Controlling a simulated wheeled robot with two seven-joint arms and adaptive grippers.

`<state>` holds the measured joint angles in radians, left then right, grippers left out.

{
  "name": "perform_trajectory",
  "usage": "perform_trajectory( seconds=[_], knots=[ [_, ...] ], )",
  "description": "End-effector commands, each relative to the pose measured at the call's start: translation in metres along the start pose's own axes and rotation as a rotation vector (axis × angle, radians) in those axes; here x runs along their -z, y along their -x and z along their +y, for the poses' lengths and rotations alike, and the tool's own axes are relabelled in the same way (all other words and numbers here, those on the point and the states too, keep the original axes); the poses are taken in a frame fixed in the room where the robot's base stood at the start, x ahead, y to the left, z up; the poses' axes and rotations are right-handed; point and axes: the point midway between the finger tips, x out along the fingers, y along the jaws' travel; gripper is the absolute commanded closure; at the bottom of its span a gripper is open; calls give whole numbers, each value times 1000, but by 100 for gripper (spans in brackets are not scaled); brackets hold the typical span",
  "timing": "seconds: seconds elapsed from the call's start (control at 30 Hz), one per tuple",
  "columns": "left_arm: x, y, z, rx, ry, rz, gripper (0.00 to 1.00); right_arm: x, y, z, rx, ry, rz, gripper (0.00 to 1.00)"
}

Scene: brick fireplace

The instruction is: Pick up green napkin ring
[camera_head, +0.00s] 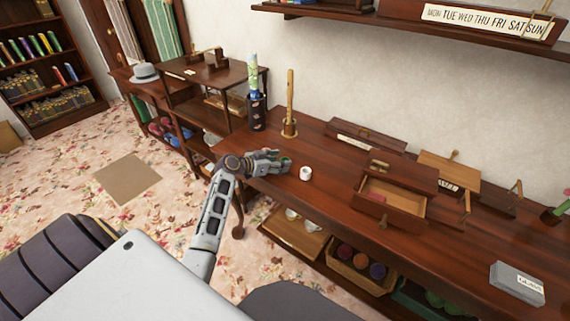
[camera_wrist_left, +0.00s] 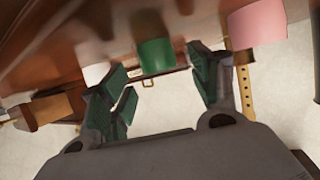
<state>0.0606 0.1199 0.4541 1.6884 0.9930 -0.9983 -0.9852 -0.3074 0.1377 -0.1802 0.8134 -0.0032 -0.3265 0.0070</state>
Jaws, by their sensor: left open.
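The green napkin ring (camera_wrist_left: 155,57) shows in the left wrist view, between and just beyond the two fingers of my left gripper (camera_wrist_left: 160,76). The fingers are open on either side of it, and I see no contact. In the head view my left gripper (camera_head: 283,160) is low over the left end of the wooden table (camera_head: 330,203). There I cannot pick out the green ring from the gripper's green finger pads. My right gripper is not in view.
A white ring (camera_head: 305,173) stands just right of the gripper; in the wrist view the white ring (camera_wrist_left: 97,73) and a pink ring (camera_wrist_left: 257,22) flank the green one. Behind are a dark holder (camera_head: 257,112) and a wooden post (camera_head: 289,105). An open drawer box (camera_head: 395,194) stands right.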

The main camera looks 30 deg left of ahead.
Motion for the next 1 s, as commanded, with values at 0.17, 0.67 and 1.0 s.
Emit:
perform_trajectory(
  seconds=[0.17, 0.67, 1.0],
  knots=[
    [0, -16, -1, 0, 2, 1, 38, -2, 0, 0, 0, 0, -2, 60],
    [0, -24, 0, 0, 0, -1, 38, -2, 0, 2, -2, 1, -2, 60],
    [0, -24, 0, 0, 0, -1, 62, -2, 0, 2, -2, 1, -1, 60]
  ],
)
